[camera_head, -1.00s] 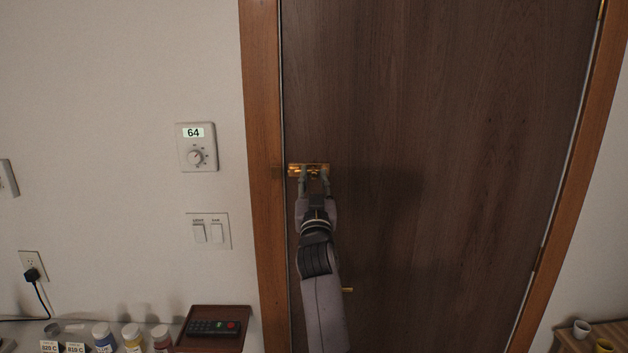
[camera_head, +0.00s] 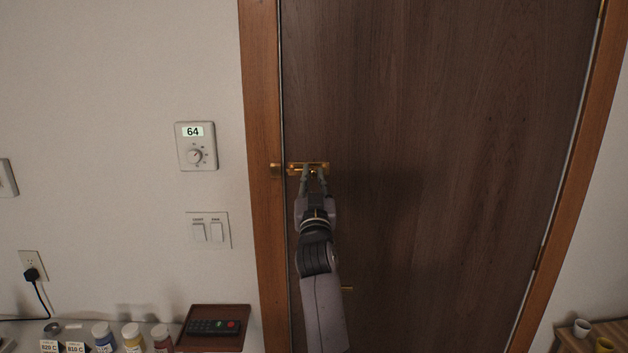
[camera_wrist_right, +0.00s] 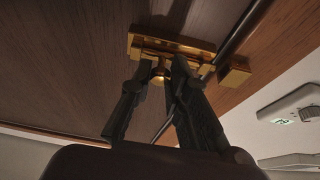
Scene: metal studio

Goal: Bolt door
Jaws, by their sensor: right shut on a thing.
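A brown wooden door (camera_head: 430,90) stands in its frame. A brass bolt (camera_head: 296,167) is mounted near the door's left edge, and a small brass keeper (camera_head: 275,167) sits on the frame beside it. My right gripper (camera_head: 314,175) is at the bolt, shut on its knob. In the right wrist view the two dark fingers (camera_wrist_right: 163,75) close around the round brass knob (camera_wrist_right: 157,77) under the bolt plate (camera_wrist_right: 170,46). The keeper (camera_wrist_right: 234,76) shows to its right, across the dark door gap. I cannot tell whether the bar enters the keeper. My left gripper is not in view.
A brass door handle (camera_head: 347,289) shows below, partly behind my right arm. A shelf with bottles (camera_head: 132,335) and a remote on a tray (camera_head: 238,312) stands lower left. Cups (camera_head: 581,328) stand lower right.

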